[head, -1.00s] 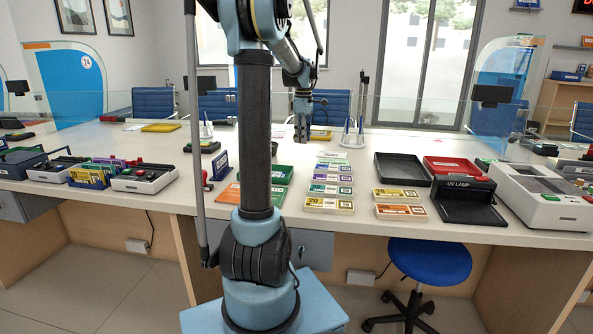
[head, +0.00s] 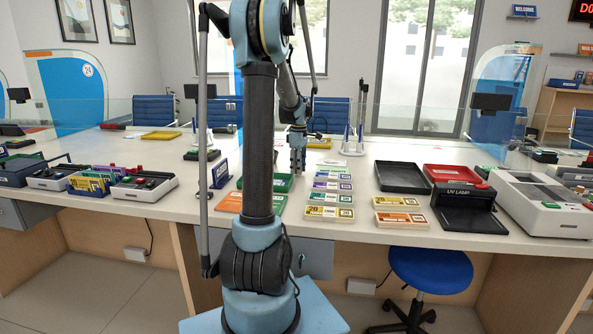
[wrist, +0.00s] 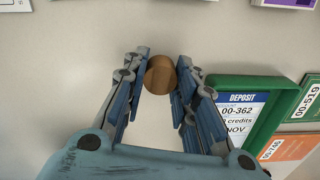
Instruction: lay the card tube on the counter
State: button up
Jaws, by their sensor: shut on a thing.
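The card tube (wrist: 160,76) shows in the wrist view as a round brown end between the two blue fingers. My gripper (wrist: 163,62) is shut on it, with a finger on each side. The tube points along the camera's view, so its length is hidden. The pale counter (wrist: 80,60) lies beneath; I cannot tell whether the tube touches it. In the head view my gripper (head: 297,160) is over the counter (head: 365,210), behind the green tray and left of the note stacks. The tube cannot be made out there.
A green tray (wrist: 214,82) with a deposit slip lies right of the gripper in the wrist view. Several banded note stacks (head: 331,198) stand in a column. A black tray (head: 401,190) and a UV lamp (head: 460,190) are further right. Clear counter shows left of the tube.

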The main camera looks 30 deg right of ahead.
jog(key=shift+f, duration=0.3)
jog(key=o, duration=0.7)
notch_tip(320, 180, up, 12)
jog(key=shift+d+r, duration=0.1)
dwell(0.8)
